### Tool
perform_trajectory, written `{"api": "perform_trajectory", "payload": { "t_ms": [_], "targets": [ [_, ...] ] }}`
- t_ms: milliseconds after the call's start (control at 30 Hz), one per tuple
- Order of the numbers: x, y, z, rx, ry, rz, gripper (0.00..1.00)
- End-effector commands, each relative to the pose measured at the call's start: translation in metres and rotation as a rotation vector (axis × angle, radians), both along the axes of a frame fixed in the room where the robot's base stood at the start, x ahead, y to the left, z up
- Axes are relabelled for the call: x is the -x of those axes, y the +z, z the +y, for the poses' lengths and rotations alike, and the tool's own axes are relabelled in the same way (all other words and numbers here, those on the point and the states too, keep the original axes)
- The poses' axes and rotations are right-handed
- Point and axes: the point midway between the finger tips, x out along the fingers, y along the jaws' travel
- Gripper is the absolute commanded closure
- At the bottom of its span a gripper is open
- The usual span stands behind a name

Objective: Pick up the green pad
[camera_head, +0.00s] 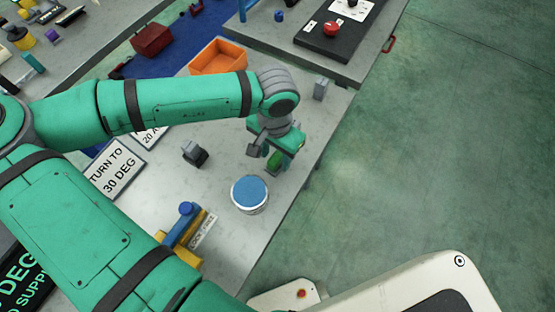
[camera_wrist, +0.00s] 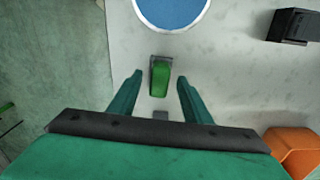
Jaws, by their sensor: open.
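The green pad (camera_wrist: 161,80) is a small bright green block on a dark grey piece, seen in the wrist view between and a little beyond my gripper's fingertips. In the head view the green pad (camera_head: 274,160) shows just below my gripper (camera_head: 270,158), partly covered by it. My gripper (camera_wrist: 157,85) is open, with one finger on each side of the pad and visible gaps on both sides. Whether the fingers are level with the pad or above it, I cannot tell.
A round blue-topped white tin (camera_head: 249,194) stands close to the pad. A dark block (camera_head: 194,153), an orange bin (camera_head: 218,58) and a small grey block (camera_head: 320,88) are on the same grey table. The table's right edge runs close by my gripper.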

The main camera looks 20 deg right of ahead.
Motion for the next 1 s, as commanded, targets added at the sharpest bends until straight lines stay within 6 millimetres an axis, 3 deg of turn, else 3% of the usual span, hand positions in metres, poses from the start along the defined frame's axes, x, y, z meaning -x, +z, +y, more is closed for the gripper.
{"api": "perform_trajectory", "payload": {
  "t_ms": [333, 533, 1000],
  "targets": [
    [0.0010, -0.0093, -0.0029, 0.001, -0.006, -0.001, 0.56],
    [0.0013, -0.0091, -0.0038, 0.000, -0.008, 0.000, 1.00],
    [0.0007, -0.0016, -0.0032, 0.001, -0.007, -0.001, 1.00]
  ]
}}
